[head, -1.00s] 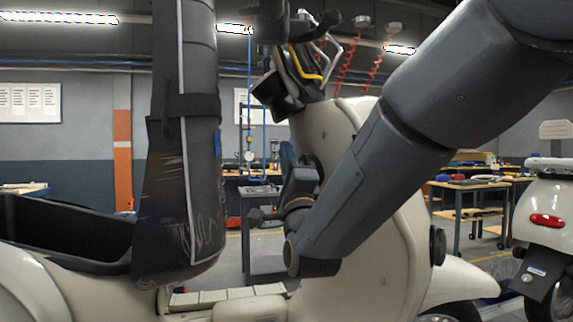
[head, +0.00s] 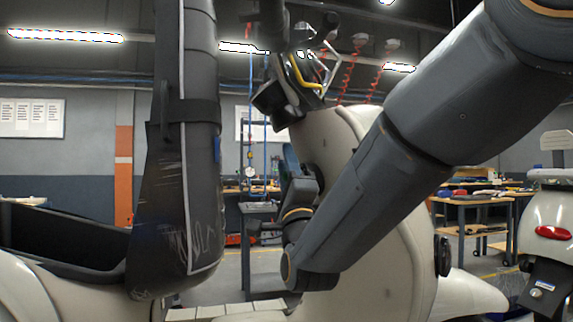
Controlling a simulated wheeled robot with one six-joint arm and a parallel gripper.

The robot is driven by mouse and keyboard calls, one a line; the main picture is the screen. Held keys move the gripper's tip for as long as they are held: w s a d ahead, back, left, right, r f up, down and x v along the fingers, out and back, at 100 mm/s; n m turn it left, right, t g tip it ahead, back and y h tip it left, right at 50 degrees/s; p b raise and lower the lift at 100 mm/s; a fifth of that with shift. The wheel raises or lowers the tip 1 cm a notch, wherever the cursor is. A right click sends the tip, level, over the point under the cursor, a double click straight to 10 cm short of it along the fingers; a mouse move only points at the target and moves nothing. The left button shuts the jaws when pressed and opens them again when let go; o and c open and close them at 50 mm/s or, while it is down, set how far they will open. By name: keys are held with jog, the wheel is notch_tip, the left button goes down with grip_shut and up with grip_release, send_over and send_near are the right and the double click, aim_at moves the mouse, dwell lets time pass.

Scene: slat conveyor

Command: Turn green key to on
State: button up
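The green key does not show; I cannot make it out on the cream scooter (head: 345,130) in front of me. The scooter's front shield rises mid-picture, with bare handlebar parts and a yellow cable (head: 314,79) at its top. My arm comes down from the upper right across the shield.
A scuffed black padded upright (head: 180,190) stands close at the left. A dark open seat compartment (head: 60,240) lies behind it. Another cream scooter (head: 547,215) with a red tail light stands at the right. Workbenches (head: 476,200) stand at the back.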

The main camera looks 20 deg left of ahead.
jog(key=b+v, duration=0.1)
jog(key=v, duration=0.6)
jog(key=shift+s+d+f, duration=0.2)
jog(key=shift+s+f, duration=0.05)
jog(key=b+v, duration=0.3)
jog(key=v, duration=0.3)
jog(key=shift+b, duration=0.4)
dwell(0.5)
